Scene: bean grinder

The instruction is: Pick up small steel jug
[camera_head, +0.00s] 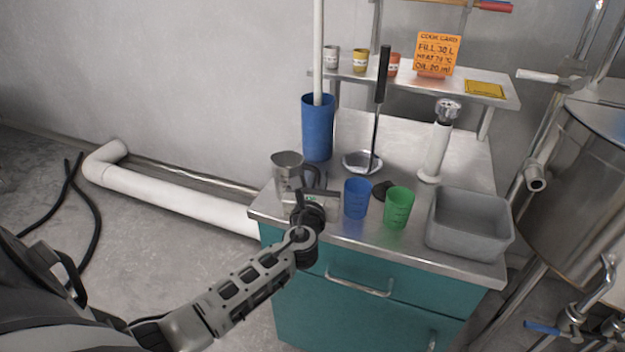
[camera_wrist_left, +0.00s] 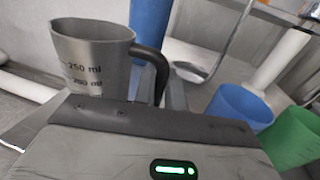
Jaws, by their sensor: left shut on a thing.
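The small steel jug (camera_head: 287,172) is at the left end of the steel worktop in the head view. In the left wrist view the jug (camera_wrist_left: 92,55) shows volume marks such as 250 ml and a dark handle (camera_wrist_left: 152,62) on its right side. My left gripper (camera_head: 308,190) is at the handle side of the jug, shut on the handle. The fingertips are mostly hidden behind the gripper body in the wrist view. The jug looks upright; I cannot tell if its base touches the worktop. My right gripper is not in view.
A blue cup (camera_head: 356,198) and a green cup (camera_head: 398,207) stand just right of my left gripper. Behind are a tall blue container (camera_head: 317,128), a ladle (camera_head: 379,100) and a white cylinder (camera_head: 436,150). A grey bin (camera_head: 469,222) stands at the right.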

